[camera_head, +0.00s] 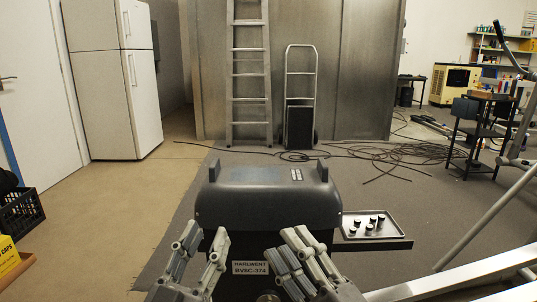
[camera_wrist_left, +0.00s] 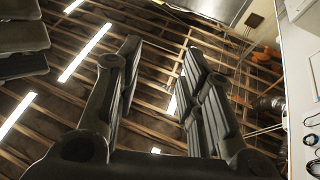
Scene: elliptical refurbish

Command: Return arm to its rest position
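My left gripper (camera_head: 205,241) is at the bottom of the head view, in front of a dark box-shaped machine with a rounded lid (camera_head: 268,200). In the left wrist view the two fingers of my left gripper (camera_wrist_left: 160,58) stand apart with nothing between them, and that camera looks up at the ceiling. The lower arm links are mostly out of view.
A ladder (camera_head: 249,75), a hand truck (camera_head: 300,105) and loose cables (camera_head: 400,152) are behind. A black crate (camera_head: 20,212) is at left. Metal bars cross the lower right.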

